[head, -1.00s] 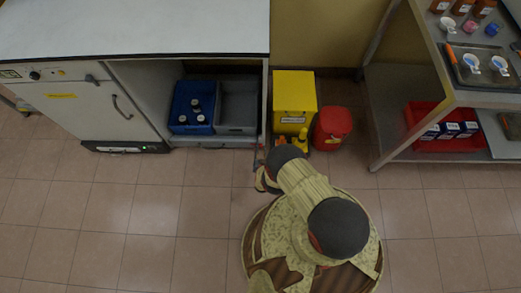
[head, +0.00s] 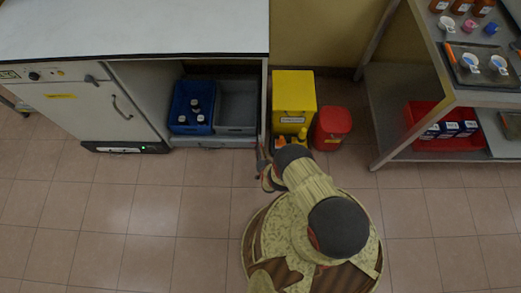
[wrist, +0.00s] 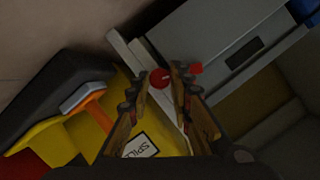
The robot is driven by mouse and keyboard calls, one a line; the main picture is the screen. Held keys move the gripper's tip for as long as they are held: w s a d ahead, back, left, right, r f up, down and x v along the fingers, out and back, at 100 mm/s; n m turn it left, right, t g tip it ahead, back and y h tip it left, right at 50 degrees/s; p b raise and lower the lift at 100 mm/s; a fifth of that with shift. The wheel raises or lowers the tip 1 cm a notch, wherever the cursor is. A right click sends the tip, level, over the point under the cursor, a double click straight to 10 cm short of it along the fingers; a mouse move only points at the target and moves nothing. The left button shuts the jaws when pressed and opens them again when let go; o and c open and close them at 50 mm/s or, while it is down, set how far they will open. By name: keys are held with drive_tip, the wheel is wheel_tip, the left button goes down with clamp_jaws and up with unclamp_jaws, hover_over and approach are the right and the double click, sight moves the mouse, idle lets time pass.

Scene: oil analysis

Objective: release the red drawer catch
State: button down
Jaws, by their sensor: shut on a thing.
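The red drawer catch shows in the wrist view as a round red knob (wrist: 160,78) at a pale upright post. My gripper (wrist: 160,86) has one fingertip on each side of this knob and is shut on it. A smaller red piece (wrist: 196,68) shows by the right fingertip; I cannot tell whether it is part of the same catch. The grey drawer front (wrist: 260,45) with a dark handle recess lies to the right. In the head view, my gripper (head: 262,162) is low at the cabinet's right end, and the catch cannot be made out. The drawer (head: 215,142) looks closed beneath the crates.
A blue crate (head: 180,105) with several bottles and a grey crate (head: 237,103) sit above the drawer. A yellow bin (head: 294,95) and red container (head: 333,127) stand close right of my gripper. A steel rack (head: 390,155) is farther right. Floor left of my arm is clear.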

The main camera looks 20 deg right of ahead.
drive_tip(key=c, duration=1.6)
unclamp_jaws()
drive_tip(key=shift+r, duration=0.15)
drive_tip(key=shift+r, duration=4.85)
drive_tip(key=shift+f, duration=0.1)
